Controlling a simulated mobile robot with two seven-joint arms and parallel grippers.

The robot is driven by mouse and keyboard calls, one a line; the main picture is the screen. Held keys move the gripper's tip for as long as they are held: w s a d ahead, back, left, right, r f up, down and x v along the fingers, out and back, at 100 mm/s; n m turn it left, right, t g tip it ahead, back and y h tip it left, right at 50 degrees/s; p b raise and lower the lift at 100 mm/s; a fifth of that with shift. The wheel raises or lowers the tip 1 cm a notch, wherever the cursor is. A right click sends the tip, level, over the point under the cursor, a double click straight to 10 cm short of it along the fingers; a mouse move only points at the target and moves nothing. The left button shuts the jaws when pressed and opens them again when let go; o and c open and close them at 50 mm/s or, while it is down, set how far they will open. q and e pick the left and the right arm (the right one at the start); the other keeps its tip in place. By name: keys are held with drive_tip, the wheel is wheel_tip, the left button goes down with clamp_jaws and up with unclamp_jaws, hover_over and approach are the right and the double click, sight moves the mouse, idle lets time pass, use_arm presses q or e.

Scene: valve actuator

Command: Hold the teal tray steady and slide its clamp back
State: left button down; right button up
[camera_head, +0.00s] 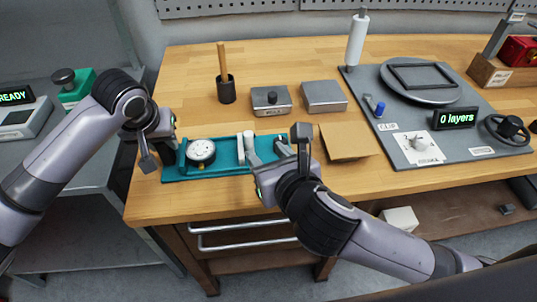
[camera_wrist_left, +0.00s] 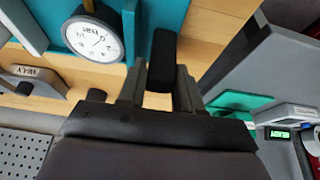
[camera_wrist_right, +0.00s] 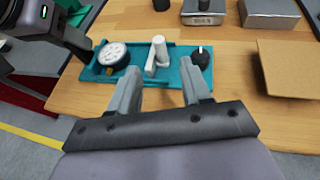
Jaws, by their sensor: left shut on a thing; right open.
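The teal tray (camera_head: 225,170) lies on the wooden bench and carries a round white-faced gauge (camera_head: 201,151). A pale clamp (camera_head: 247,144) with an upright post stands right of the gauge; it also shows in the right wrist view (camera_wrist_right: 158,52). My left gripper (camera_head: 168,143) is at the tray's left end. In the left wrist view its fingers (camera_wrist_left: 160,82) are shut on a black handle-like block (camera_wrist_left: 162,58) beside the tray. My right gripper (camera_head: 266,157) is over the tray's right part; its fingers (camera_wrist_right: 160,92) are apart and empty, just in front of the clamp.
A black knob (camera_wrist_right: 202,58) sits at the tray's right end. A brown flat sheet (camera_head: 348,142) lies right of the tray. Two grey boxes (camera_head: 271,100) (camera_head: 325,97) and a black cup with a wooden handle (camera_head: 226,90) stand behind.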

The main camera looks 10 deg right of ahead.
use_arm(q)
drive_tip(key=c, duration=0.7)
unclamp_jaws()
drive_tip(key=shift+r, duration=0.1)
